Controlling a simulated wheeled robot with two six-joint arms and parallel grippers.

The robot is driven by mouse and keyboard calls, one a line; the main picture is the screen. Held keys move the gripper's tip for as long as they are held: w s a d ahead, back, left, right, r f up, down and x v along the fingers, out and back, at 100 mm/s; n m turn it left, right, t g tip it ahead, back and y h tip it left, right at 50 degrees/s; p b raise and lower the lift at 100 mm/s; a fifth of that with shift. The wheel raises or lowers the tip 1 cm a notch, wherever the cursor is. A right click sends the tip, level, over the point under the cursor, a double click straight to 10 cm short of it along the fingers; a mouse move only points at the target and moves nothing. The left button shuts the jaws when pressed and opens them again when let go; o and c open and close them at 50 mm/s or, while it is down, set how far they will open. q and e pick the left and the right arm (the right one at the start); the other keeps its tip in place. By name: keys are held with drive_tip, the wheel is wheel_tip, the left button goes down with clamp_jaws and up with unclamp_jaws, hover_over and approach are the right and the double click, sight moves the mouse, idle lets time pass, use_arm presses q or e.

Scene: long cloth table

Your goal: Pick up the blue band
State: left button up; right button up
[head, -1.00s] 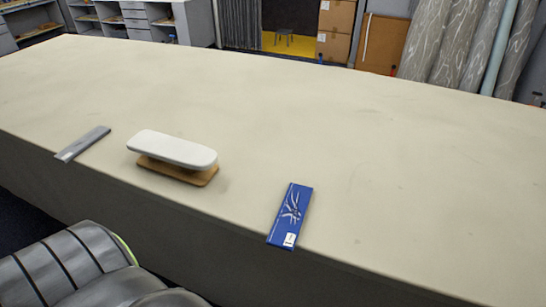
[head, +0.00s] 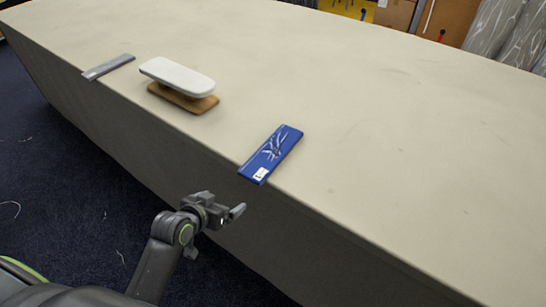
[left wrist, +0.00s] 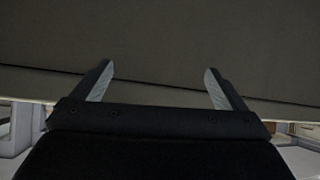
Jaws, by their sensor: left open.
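The blue band (head: 270,154) is a flat blue strip with a white drawn pattern and a small white label. It lies at the table's front edge in the head view, its near end at or slightly over the edge. My left gripper (head: 217,232) is in front of the table, below and to the left of the blue band, apart from it. In the left wrist view my left gripper (left wrist: 158,88) is open and empty, with the dark table side beyond it; the blue band does not show there. My right gripper is not in view.
The cloth table (head: 390,150) is mostly clear behind and right of the band. A white padded board on a wooden base (head: 178,78) stands left of the band. A grey strip (head: 108,67) lies farther left at the edge.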

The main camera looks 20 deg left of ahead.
use_arm(q)
wheel_tip(320, 180, up, 8)
drive_tip(key=d+m+t+h+b, duration=0.1)
drive_tip(key=d, duration=0.1)
drive_tip(key=m+t+h, duration=0.1)
approach(268, 155)
drive_tip(key=shift+w+d+f, duration=0.45)
drive_tip(key=shift+w+f, duration=0.25)
drive_tip(key=shift+w, duration=0.2)
drive_tip(key=shift+w+d+f, duration=0.15)
drive_tip(key=shift+w+f, duration=0.05)
drive_tip(key=shift+w, duration=0.35)
drive_tip(key=x, duration=0.4)
drive_tip(key=shift+w+p, duration=0.35)
drive_tip(key=shift+w, duration=0.15)
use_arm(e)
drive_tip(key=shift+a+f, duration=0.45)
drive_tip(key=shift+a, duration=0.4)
use_arm(q)
drive_tip(key=shift+c, duration=0.3)
drive_tip(key=c, duration=1)
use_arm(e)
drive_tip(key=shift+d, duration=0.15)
